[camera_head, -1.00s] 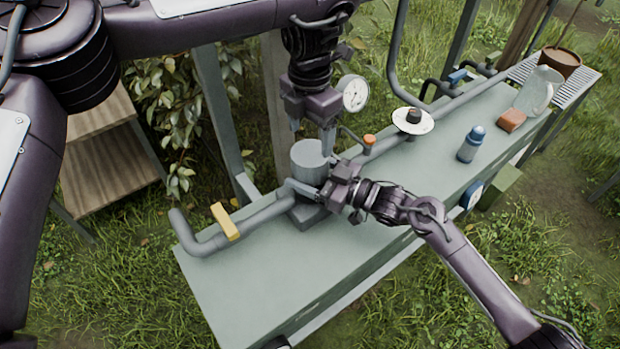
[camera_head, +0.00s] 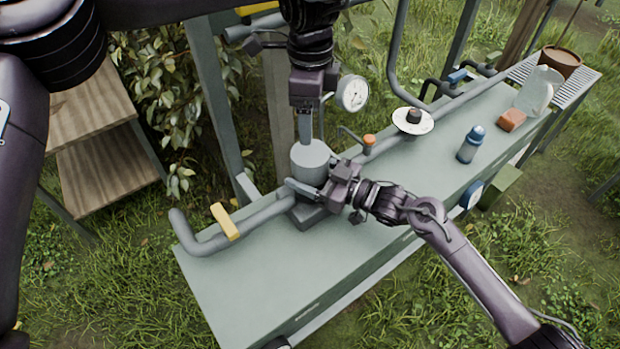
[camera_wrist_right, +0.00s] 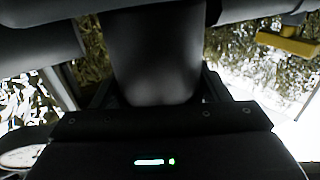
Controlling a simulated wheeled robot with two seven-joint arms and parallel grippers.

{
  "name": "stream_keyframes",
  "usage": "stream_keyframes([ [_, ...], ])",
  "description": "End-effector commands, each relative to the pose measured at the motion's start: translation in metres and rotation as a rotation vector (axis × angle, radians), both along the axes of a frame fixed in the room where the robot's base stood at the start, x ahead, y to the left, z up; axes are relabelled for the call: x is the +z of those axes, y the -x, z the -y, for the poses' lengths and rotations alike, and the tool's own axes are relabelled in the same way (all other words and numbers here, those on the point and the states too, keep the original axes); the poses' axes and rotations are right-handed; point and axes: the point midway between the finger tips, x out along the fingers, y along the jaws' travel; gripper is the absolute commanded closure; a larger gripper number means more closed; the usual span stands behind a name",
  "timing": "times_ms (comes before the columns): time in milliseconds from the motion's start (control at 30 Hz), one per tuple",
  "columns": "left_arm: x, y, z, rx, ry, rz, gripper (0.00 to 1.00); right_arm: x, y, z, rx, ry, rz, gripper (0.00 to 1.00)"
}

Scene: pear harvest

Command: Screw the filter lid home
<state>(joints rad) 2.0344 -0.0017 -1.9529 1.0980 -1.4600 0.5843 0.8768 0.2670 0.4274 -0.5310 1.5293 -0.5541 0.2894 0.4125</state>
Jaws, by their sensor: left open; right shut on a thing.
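The grey filter (camera_head: 310,172) stands upright on the bench's pipe line. Its lid (camera_head: 311,153) is the pale, round top; the seam between lid and body is too small to make out. My left gripper (camera_head: 305,136) points down just above the lid, open, its fingers lined up one behind the other in the head view. Whether a fingertip touches the lid I cannot tell. My right gripper (camera_head: 318,188) comes in from the right and is shut on the filter body. A dark cylinder (camera_wrist_right: 152,55), apparently the filter body, fills the middle of the right wrist view.
A yellow-handled valve (camera_head: 225,221) sits on the pipe left of the filter. A gauge (camera_head: 352,93), an orange knob (camera_head: 369,140) and a white disc (camera_head: 413,121) stand behind and right. A blue bottle (camera_head: 471,144) is farther along. The front of the bench (camera_head: 262,285) is clear.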

Motion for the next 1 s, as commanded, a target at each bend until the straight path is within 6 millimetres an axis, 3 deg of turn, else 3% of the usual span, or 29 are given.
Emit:
stream_keyframes([
  [300, 0.013, 0.0, 0.0, 0.664, -0.001, 0.003, 0.25, 0.0, -0.001, 0.001, -0.002, 0.0, 0.001, 0.94],
  [500, 0.018, 0.0, 0.0, 0.915, -0.001, 0.002, 0.25, 0.0, -0.001, 0.001, -0.002, 0.0, 0.001, 0.94],
  [1000, 0.018, 0.001, 0.0, 0.991, -0.001, 0.001, 0.25, 0.0, -0.001, 0.001, -0.002, 0.0, 0.001, 0.95],
])
